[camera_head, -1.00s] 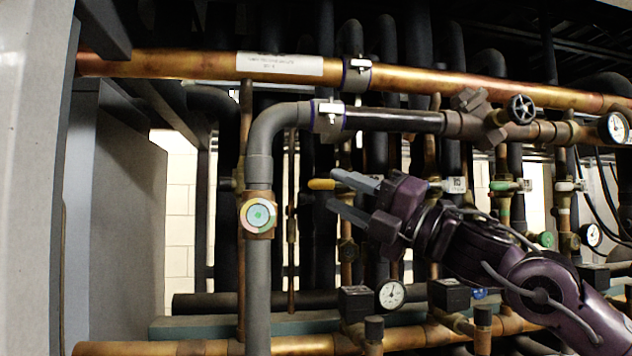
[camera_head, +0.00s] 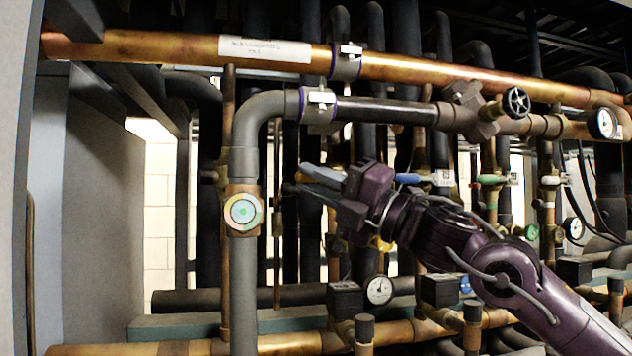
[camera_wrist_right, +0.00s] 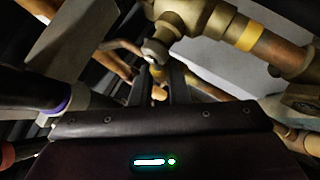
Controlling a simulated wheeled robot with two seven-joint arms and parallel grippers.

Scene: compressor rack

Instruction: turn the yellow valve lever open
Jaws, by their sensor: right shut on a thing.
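My right gripper (camera_head: 297,179) reaches in from the lower right in the head view, its two grey fingers pointing left among the vertical pipes. It is shut on the yellow valve lever, whose handle is mostly hidden by the fingers in the head view. In the right wrist view, a small yellow part of the lever (camera_wrist_right: 157,72) shows between the dark fingers, below a brass valve body (camera_wrist_right: 185,25). How far the lever is turned cannot be told. My left gripper is not in view.
A grey vertical pipe (camera_head: 243,270) with a round green-white indicator (camera_head: 243,211) stands just left of the fingers. A copper pipe (camera_head: 430,72) crosses above. A blue lever (camera_head: 408,178) is close behind my gripper, and a dial gauge (camera_head: 379,290) lies below.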

